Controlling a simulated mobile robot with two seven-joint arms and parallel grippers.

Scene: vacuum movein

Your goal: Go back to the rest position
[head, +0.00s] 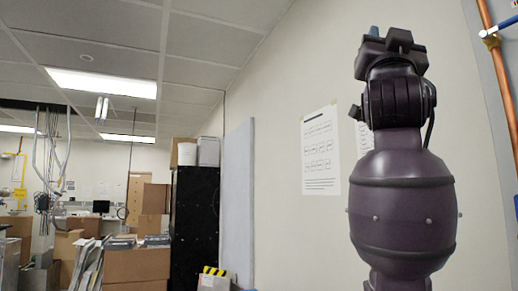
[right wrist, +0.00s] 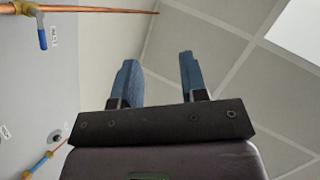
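My right arm stands upright at the right of the head view, with its right gripper (head: 388,38) at the top, seen from behind. In the right wrist view the right gripper (right wrist: 160,75) points up toward the ceiling. Its two blue fingers are apart with nothing between them. My left gripper is in neither view.
A pale wall with a posted paper sheet (head: 320,150) stands behind the right arm. A copper pipe (head: 497,75) with a blue-handled valve (head: 492,32) runs at the far right. A tall black cabinet (head: 195,228) and cardboard boxes (head: 135,265) stand at left.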

